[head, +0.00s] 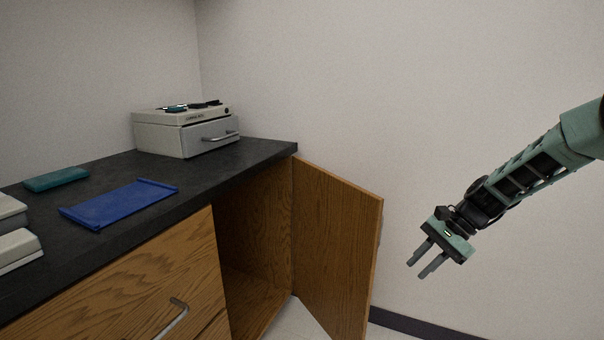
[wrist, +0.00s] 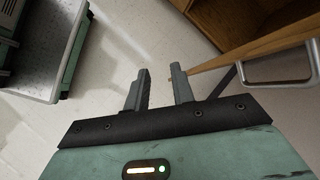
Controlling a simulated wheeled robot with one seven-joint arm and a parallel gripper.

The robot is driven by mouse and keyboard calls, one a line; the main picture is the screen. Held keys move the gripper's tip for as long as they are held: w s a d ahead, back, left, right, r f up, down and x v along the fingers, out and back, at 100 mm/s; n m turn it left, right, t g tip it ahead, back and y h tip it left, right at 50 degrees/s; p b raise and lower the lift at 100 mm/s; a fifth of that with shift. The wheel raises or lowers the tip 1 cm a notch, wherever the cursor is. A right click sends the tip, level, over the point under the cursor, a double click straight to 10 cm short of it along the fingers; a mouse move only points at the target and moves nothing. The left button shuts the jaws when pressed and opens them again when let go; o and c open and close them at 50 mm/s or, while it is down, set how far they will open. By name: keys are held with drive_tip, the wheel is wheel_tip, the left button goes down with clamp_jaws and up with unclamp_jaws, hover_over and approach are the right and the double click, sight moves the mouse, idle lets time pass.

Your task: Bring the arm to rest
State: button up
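My green arm (head: 530,168) reaches in from the right in the head view, angled down to the left. My gripper (head: 416,270) hangs in free air to the right of the open cabinet door. Its two grey fingers are apart with nothing between them. In the wrist view my gripper (wrist: 158,75) also shows parted fingers, with bare floor beyond them.
An open wooden cabinet door (head: 335,240) stands left of my gripper. The dark counter (head: 115,240) holds a blue tray (head: 120,203), a teal box (head: 56,179) and a beige drawer unit (head: 185,132). A metal handle (wrist: 278,84) shows in the wrist view.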

drive_tip(key=s+d+r+n+t+h, duration=0.1)
drive_tip(key=s+r+n+h, duration=0.2)
drive_tip(key=s, duration=0.4)
drive_tip(key=s+d+r+n+t+h, duration=0.1)
drive_tip(key=s+d+r+n+h, duration=0.1)
drive_tip(key=s+n, duration=0.45)
drive_tip(key=s+d+r+n+t+h, duration=0.1)
drive_tip(key=s+r+n+h, duration=0.15)
drive_tip(key=s, duration=0.55)
drive_tip(key=s+a+r+n+g+p, duration=0.1)
drive_tip(key=s+a+r+n+g, duration=0.15)
drive_tip(key=s+a+n, duration=0.9)
drive_tip(key=s+a+r+m+p, duration=0.1)
drive_tip(key=a+r+m+p, duration=0.1)
drive_tip(key=r+p, duration=1.2)
drive_tip(key=s+a+r+m+p, duration=0.1)
drive_tip(key=a+r+p, duration=0.3)
drive_tip(key=r+p, duration=0.9)
drive_tip(key=shift+a+r+m+p, duration=0.2)
drive_tip(key=shift+r+m+p, duration=0.2)
drive_tip(key=shift+m, duration=0.25)
